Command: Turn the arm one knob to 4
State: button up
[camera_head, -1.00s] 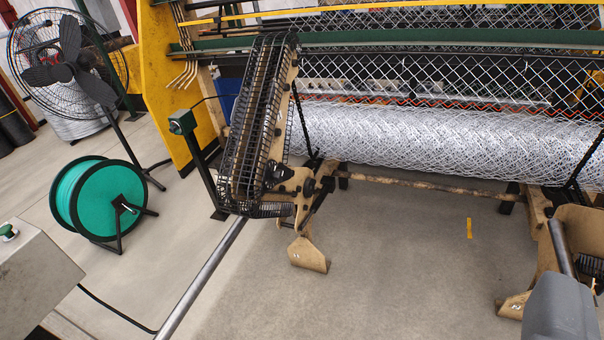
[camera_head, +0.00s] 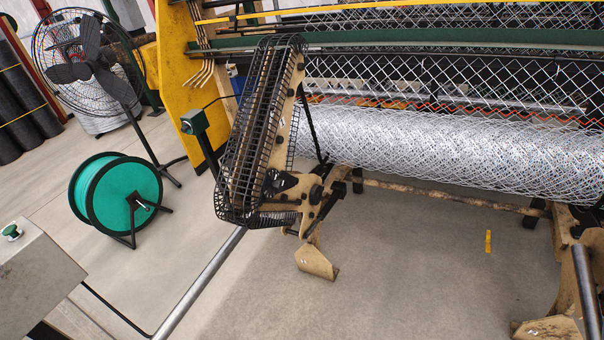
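My gripper is not in view. No numbers can be read. A grey cabinet (camera_head: 38,285) at the lower left carries a green button-like part (camera_head: 12,231). No knob marked as arm one can be made out.
The black mesh guard (camera_head: 262,130) and tan frame foot (camera_head: 317,262) stand mid-picture. A roll of chainlink (camera_head: 440,150) lies behind. A green reel (camera_head: 115,195) and a fan (camera_head: 85,65) are left.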

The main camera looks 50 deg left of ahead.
aim_at(278, 185)
jog(key=z, duration=0.05)
jog(key=i, duration=1.05)
jog(key=u, duration=2.85)
